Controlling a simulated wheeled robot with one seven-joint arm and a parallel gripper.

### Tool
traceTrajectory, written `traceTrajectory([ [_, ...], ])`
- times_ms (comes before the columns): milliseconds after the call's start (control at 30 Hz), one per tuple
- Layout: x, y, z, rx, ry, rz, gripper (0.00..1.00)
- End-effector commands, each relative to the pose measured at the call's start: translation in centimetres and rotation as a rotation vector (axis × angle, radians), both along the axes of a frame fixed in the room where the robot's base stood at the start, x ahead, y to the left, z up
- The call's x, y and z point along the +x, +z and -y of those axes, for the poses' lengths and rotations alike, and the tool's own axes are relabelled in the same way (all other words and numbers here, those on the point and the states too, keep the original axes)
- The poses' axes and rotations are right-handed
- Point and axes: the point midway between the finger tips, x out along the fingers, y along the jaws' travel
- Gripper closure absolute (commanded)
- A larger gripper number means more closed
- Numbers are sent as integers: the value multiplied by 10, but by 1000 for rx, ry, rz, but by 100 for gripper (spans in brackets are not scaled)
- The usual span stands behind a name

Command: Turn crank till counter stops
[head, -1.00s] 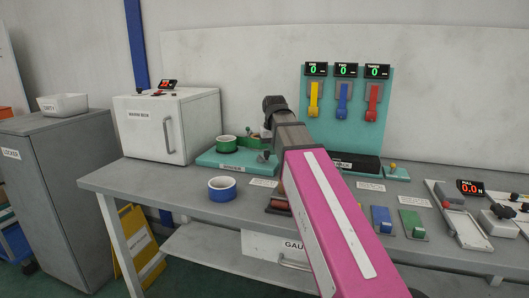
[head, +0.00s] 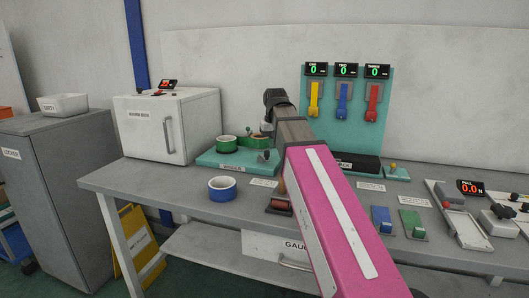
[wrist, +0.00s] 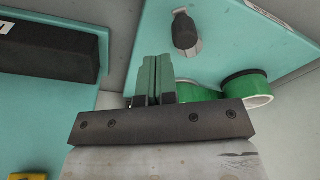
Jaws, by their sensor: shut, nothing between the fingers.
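The rewinder is a teal base (head: 207,160) on the bench with green tape rolls (head: 227,144). A small grey knob (head: 264,156), seemingly the crank handle, stands at its front right. In the wrist view a dark rounded knob on a grey stem (wrist: 185,32) rises from the teal base, beyond my fingertips and slightly right. Green tape (wrist: 250,86) lies to their right. My gripper (wrist: 152,62) is shut and empty, its teal fingers together and apart from the knob. My arm hides the gripper in the head view. I cannot make out a counter on the rewinder.
A blue tape roll (head: 222,188) lies in front of the rewinder. A white box (head: 150,138) stands left, and a black block (head: 362,163) right. Behind is a teal board (head: 375,130) with three levers and displays reading 0. Bench space left of the blue roll is clear.

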Motion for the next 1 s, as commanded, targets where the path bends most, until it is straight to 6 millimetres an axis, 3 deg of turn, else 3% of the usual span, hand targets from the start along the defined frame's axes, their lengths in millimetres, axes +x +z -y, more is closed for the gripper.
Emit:
traceTrajectory([
  [1000, 1, 70, 0, 0, 0, 1, 100],
])
